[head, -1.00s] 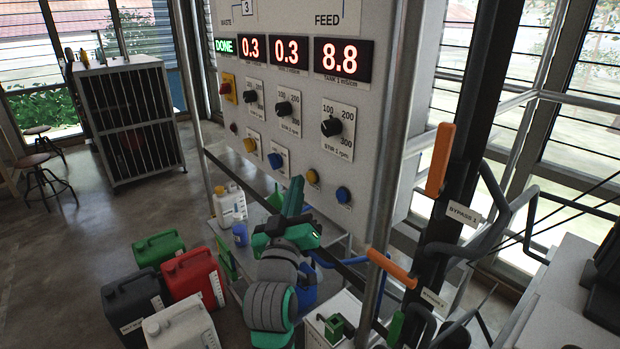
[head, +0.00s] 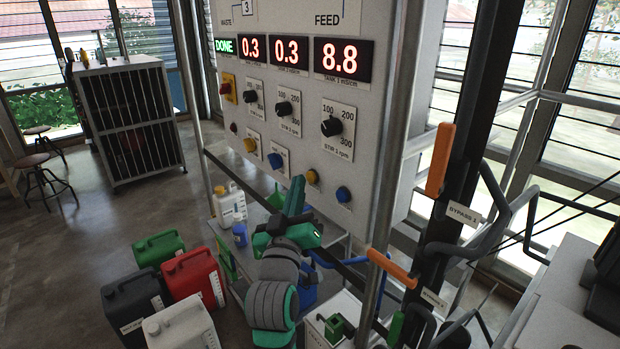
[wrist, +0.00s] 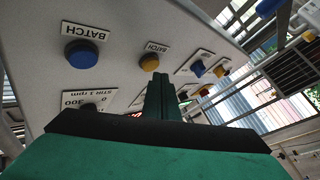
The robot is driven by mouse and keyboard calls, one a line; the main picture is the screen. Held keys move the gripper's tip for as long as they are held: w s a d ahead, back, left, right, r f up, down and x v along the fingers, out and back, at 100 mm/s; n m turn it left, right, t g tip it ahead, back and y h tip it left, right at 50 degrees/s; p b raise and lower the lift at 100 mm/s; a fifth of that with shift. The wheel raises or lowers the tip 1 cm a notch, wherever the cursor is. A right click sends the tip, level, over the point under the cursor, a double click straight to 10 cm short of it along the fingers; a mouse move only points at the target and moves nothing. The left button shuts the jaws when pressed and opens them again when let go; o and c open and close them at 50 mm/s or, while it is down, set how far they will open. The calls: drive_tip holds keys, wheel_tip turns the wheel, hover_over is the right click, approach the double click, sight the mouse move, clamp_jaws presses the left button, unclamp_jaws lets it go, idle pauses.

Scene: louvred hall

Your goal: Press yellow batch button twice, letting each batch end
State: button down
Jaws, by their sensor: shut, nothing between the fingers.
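The yellow batch button (head: 312,177) sits low on the white control panel (head: 385,80), left of a blue button (head: 343,194). In the wrist view the yellow button (wrist: 149,62), under a BATCH label, is just beyond and left of my fingertips. A blue button (wrist: 80,53), also labelled BATCH, is further left. My gripper (head: 297,182) is shut and empty, its fingers pointing up before the panel, just left of the yellow button in the head view. It seems apart from the button; the exact gap is unclear. The green display (head: 225,46) reads DONE.
Red displays read 0.3, 0.3 and 8.8 (head: 343,60). Dark stir knobs (head: 331,127) and another yellow button (head: 249,145) are on the panel. A rail crosses below it. An orange handle (head: 392,269) stands right of my arm; jerrycans (head: 193,278) stand lower left.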

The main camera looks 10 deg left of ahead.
drive_tip(key=shift+w+d, duration=0.15)
drive_tip(key=shift+w, duration=0.1)
drive_tip(key=shift+w+d, duration=0.25)
drive_tip(key=shift+w, duration=0.05)
idle(1.0)
drive_tip(key=shift+s, duration=0.1)
drive_tip(key=shift+s+a, duration=0.5)
drive_tip(key=shift+s, duration=0.05)
drive_tip(key=shift+s+a, duration=0.8)
drive_tip(key=shift+s, duration=0.2)
drive_tip(key=shift+s+a, duration=0.75)
drive_tip(key=shift+s, duration=0.2)
